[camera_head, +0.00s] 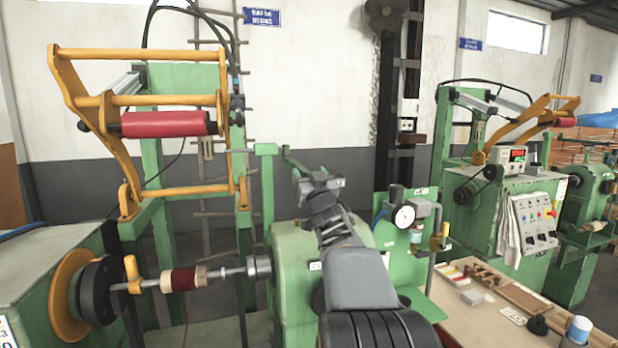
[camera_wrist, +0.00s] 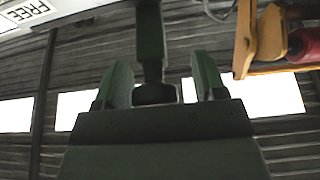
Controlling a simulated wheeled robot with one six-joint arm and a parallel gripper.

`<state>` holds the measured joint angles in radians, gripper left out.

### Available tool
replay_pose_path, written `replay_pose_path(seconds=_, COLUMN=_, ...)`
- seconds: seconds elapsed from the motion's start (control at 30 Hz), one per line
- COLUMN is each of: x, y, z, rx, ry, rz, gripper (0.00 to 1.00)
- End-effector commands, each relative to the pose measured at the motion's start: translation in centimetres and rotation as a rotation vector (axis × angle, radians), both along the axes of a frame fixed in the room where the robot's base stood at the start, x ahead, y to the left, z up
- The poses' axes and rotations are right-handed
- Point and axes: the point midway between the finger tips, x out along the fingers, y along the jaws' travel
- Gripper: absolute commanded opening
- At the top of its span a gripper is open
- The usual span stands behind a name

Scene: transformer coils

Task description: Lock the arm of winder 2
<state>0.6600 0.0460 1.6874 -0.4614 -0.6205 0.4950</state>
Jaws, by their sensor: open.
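The near winder (camera_head: 300,262) is green, with a yellow swing arm (camera_head: 88,102) that stands raised and carries a red roller (camera_head: 165,123). I cannot read a number on this winder. A green post (camera_head: 267,190) with a short crosspiece stands right of the swing arm. My gripper (camera_head: 308,170) is just right of that post, partly hidden by my own arm. In the wrist view my gripper (camera_wrist: 160,62) is open, and a dark green bar with a black end (camera_wrist: 151,50) shows between its fingers. I cannot tell whether they touch. The yellow arm and red roller show there at upper right.
A second green winder (camera_head: 490,200) with a raised yellow arm (camera_head: 530,122) stands at the right. A pressure gauge (camera_head: 404,216) and a workbench (camera_head: 470,318) with small items are nearer. A shaft with a red coil (camera_head: 184,279) lies low at left.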

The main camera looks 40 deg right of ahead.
Motion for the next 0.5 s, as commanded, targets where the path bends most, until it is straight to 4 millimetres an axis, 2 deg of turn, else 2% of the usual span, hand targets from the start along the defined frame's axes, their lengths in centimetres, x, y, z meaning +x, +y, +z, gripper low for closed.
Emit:
replay_pose_path(seconds=0.23, x=-1.0, y=0.3, z=-0.5, rx=0.0, ry=-0.001, rz=-0.001, gripper=0.64)
replay_pose_path(seconds=0.5, x=-5.5, y=2.1, z=-2.6, rx=-0.002, ry=-0.003, rz=-0.001, gripper=0.64)
